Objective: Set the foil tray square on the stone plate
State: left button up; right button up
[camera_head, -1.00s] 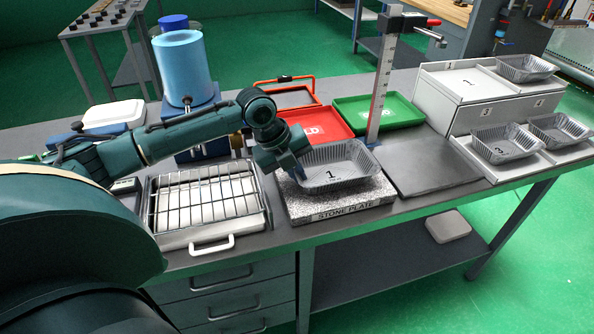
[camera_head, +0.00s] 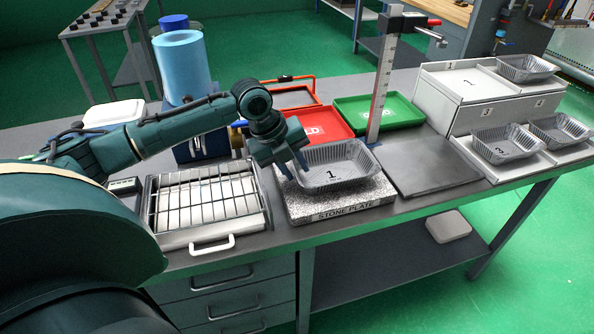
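The foil tray (camera_head: 345,182), a silver ribbed tray marked 1, rests on the speckled stone plate (camera_head: 355,207). It sits toward the back of the plate, its edges running roughly along the plate's edges; I cannot tell if it is exactly square. My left gripper (camera_head: 292,168) is at the tray's left end, with its two fingers apart. The fingertips are close to the left rim, and I cannot tell whether they touch it. The gripper hides the plate's back left corner. My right gripper is not in view.
A wire rack (camera_head: 205,200) stands left of the plate, and a dark flat slab (camera_head: 430,165) lies right of it. A height gauge post (camera_head: 384,85) rises behind. Red (camera_head: 325,124) and green (camera_head: 400,112) trays lie at the back. Other foil trays (camera_head: 505,145) stand at right.

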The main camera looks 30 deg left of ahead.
pick_arm(q)
jog(key=v, duration=1)
jog(key=shift+s, duration=0.1)
